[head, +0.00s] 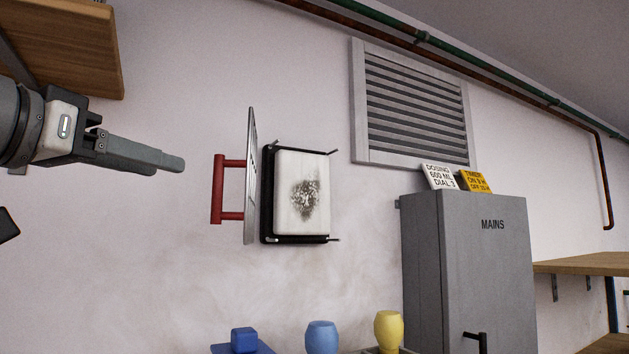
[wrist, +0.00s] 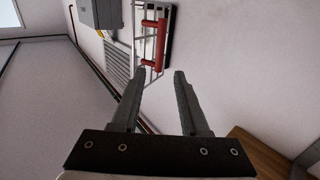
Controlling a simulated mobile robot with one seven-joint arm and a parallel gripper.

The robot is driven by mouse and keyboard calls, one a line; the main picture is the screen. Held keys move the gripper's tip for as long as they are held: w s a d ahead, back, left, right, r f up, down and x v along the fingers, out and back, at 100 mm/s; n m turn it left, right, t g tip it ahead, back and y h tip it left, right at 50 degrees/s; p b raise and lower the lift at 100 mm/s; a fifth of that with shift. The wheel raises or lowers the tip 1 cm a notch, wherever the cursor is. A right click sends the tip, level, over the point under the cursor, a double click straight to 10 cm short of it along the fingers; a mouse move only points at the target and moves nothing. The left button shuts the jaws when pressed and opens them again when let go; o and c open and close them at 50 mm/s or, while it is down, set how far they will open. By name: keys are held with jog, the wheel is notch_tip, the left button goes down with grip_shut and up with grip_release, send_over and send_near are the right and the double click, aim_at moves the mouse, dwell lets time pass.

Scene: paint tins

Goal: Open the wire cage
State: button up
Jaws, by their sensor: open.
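The wire cage door (head: 250,176) stands swung out from the wall, seen almost edge-on in the head view. Its red handle (head: 216,190) faces left, and it also shows in the wrist view (wrist: 161,45). Beside the door, a white panel (head: 300,190) with a dark speckled smudge sits uncovered in a black frame (head: 267,200) on the wall. My gripper (head: 178,164) is left of the handle and a little above its middle, apart from it. In the wrist view my gripper (wrist: 159,76) has its two fingers apart with nothing between them.
A grey MAINS cabinet (head: 470,270) stands to the right, with two signs on top. A wooden shelf (head: 70,45) is above my arm. Blue and yellow vessels (head: 388,330) stand below. The wall between gripper and handle is clear.

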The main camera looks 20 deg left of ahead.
jog(key=s, duration=0.5)
jog(key=shift+s+a, duration=0.1)
jog(key=shift+a, duration=0.05)
dwell(0.4)
